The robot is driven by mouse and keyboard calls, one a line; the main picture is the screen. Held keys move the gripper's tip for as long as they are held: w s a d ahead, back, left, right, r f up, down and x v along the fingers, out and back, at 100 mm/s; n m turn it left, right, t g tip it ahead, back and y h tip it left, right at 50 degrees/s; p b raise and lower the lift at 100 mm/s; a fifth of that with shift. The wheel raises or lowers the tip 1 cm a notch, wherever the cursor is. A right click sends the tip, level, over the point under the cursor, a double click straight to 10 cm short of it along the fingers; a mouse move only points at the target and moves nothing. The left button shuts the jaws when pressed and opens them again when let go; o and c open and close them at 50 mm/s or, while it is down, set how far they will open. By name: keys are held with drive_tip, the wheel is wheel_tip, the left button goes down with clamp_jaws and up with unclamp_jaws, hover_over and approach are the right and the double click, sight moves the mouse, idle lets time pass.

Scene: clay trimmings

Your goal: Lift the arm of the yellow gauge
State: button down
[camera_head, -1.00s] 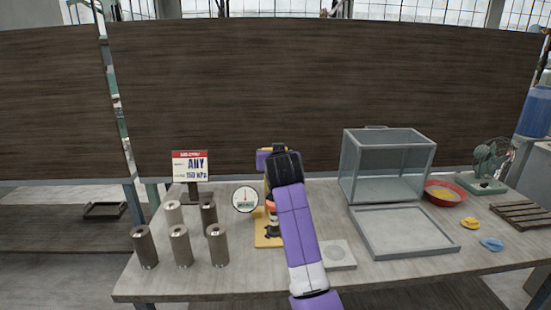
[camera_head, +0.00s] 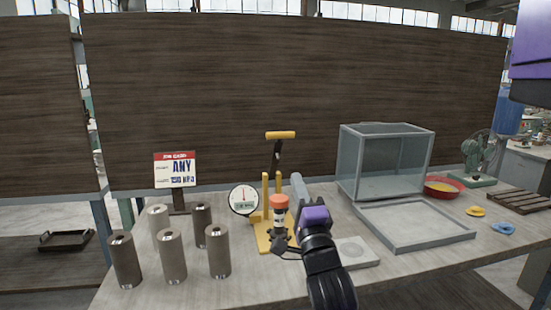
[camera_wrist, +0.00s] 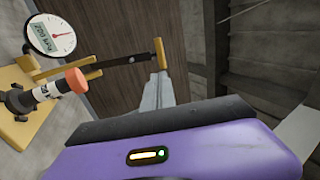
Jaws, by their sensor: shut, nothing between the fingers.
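The yellow gauge (camera_head: 269,238) stands on the table, with a yellow base and posts, a round white dial (camera_head: 243,199) and an orange-capped cylinder (camera_head: 279,216) at its front. Its dark arm (camera_head: 277,156) slants steeply up from the posts to a yellow crossbar handle (camera_head: 281,135). In the wrist view the arm (camera_wrist: 130,60) runs right to the handle (camera_wrist: 161,53). My gripper (camera_head: 297,180) is shut and empty, just right of the gauge and below the handle. In the wrist view its fingertips (camera_wrist: 158,76) appear close to the handle; I cannot tell whether they touch.
Several metal cylinders (camera_head: 172,256) and a sign (camera_head: 176,169) stand left. A clear box (camera_head: 383,160), grey tray (camera_head: 418,231), red bowl (camera_head: 443,189) and green fan (camera_head: 478,162) are right. A pale plate (camera_head: 352,252) lies beside my arm. A dark panel (camera_head: 300,90) stands behind.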

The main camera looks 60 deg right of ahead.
sight(283, 137)
drive_tip(key=p+x, duration=0.9)
drive_tip(key=x, duration=0.4)
drive_tip(key=shift+r, duration=0.2)
drive_tip(key=shift+w+d, duration=0.25)
drive_tip(key=shift+w, duration=0.05)
drive_tip(key=shift+r, duration=0.1)
